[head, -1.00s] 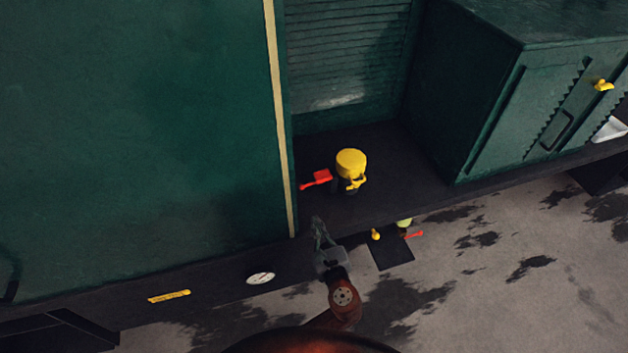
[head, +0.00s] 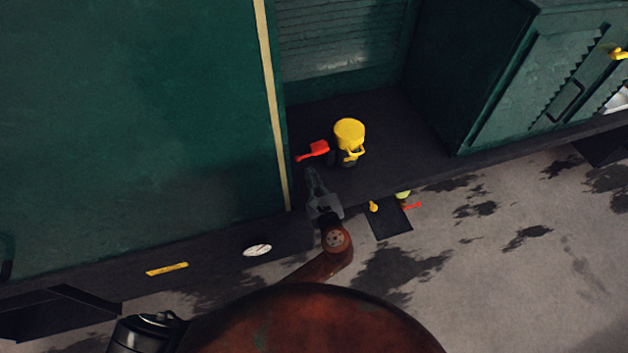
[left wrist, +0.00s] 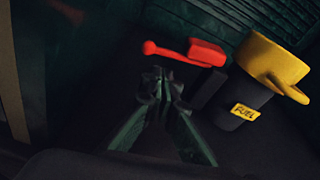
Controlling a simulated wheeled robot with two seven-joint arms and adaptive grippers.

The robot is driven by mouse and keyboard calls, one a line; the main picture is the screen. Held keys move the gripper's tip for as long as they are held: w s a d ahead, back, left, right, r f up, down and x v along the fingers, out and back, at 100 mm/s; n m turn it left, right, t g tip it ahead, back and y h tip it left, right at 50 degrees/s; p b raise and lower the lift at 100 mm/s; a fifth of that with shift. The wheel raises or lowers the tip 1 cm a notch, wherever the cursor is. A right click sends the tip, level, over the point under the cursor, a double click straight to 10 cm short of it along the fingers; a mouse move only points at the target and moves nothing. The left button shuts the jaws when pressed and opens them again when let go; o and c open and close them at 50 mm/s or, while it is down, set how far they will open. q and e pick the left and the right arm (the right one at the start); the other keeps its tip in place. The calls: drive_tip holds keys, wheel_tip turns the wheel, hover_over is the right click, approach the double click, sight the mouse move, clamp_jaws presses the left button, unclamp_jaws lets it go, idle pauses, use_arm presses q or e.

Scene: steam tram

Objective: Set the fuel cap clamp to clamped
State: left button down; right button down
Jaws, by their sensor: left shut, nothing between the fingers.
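The fuel filler with its yellow cap (head: 350,134) stands upright on the dark ledge in the head view. In the left wrist view the yellow cap (left wrist: 272,64) is at the upper right, above a dark neck with a yellow FUEL tag (left wrist: 244,112). A red clamp lever (head: 313,151) sticks out to the left of the cap; it also shows in the left wrist view (left wrist: 190,52). My left gripper (head: 312,172) is shut and empty, just in front of and below the red lever, apart from it. Its fingertips (left wrist: 160,78) show below the lever's knob. My right gripper is not seen.
A green wall with a cream strip (head: 272,100) rises left of the ledge. A green louvred cabinet (head: 540,80) stands to the right. Open floor lies at lower right.

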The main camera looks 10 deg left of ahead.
sight(311, 154)
use_arm(q)
drive_tip(key=x, duration=0.4)
drive_tip(key=shift+w+a, duration=0.25)
drive_tip(key=shift+w, duration=0.25)
